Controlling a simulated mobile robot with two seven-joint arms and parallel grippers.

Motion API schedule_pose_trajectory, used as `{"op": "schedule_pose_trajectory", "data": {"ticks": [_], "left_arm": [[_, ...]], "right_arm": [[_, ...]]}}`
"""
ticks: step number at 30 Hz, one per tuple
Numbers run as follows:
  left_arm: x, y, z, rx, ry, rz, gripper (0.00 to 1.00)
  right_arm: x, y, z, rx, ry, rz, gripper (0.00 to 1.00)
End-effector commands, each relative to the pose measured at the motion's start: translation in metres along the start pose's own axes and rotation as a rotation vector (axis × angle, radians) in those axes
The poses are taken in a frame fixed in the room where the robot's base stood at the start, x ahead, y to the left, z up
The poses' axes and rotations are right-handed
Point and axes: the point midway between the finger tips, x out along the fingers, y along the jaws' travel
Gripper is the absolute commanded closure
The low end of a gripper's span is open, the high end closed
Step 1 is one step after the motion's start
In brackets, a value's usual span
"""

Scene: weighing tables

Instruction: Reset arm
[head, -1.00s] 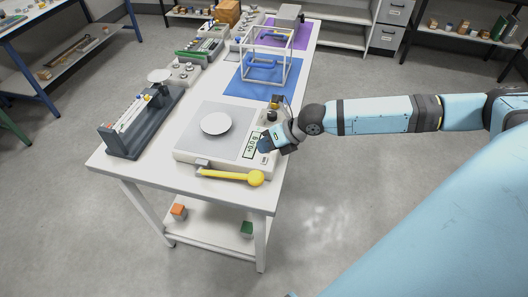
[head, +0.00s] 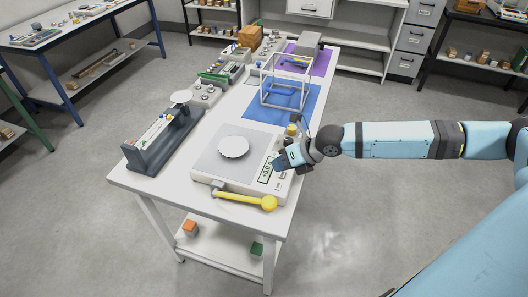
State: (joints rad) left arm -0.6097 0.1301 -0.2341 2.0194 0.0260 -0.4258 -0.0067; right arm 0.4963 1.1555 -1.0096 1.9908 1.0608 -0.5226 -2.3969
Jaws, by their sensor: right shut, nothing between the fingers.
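My right gripper (head: 283,161) comes in from the right and is at the right edge of the white bench scale (head: 232,185), beside its display (head: 266,172). It is shut, and I see nothing in it. I cannot tell whether it touches the scale. A round white pan (head: 234,147) on the scale is empty. My left gripper is out of view.
A yellow-handled tool (head: 246,200) lies along the scale's front. A dark balance (head: 160,142) stands at the left of the white table (head: 142,182). A white open frame (head: 287,91) stands on a blue mat (head: 258,107). Open floor (head: 380,215) lies to the right.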

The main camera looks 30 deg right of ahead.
Motion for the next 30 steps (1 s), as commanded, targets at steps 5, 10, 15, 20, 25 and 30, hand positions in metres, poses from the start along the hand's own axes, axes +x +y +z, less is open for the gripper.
{"op": "schedule_pose_trajectory", "data": {"ticks": [5, 10, 15, 20, 25, 30], "left_arm": [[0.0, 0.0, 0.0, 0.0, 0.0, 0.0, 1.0], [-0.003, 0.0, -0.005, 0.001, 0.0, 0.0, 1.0], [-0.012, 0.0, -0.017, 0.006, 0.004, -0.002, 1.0], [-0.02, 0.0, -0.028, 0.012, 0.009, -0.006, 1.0], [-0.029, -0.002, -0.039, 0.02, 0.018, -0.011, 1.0], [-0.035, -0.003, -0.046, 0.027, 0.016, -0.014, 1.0]], "right_arm": [[0.0, 0.0, 0.0, 0.001, 0.0, 0.001, 1.0], [0.015, 0.021, -0.013, 0.115, -0.005, 0.042, 1.0], [0.049, 0.074, -0.047, 0.511, -0.031, 0.154, 1.0], [0.067, 0.114, -0.08, 1.019, -0.067, 0.261, 1.0], [0.069, 0.13, -0.116, 1.601, -0.127, 0.347, 1.0], [0.057, 0.117, -0.161, 2.152, -0.238, 0.403, 1.0]]}}
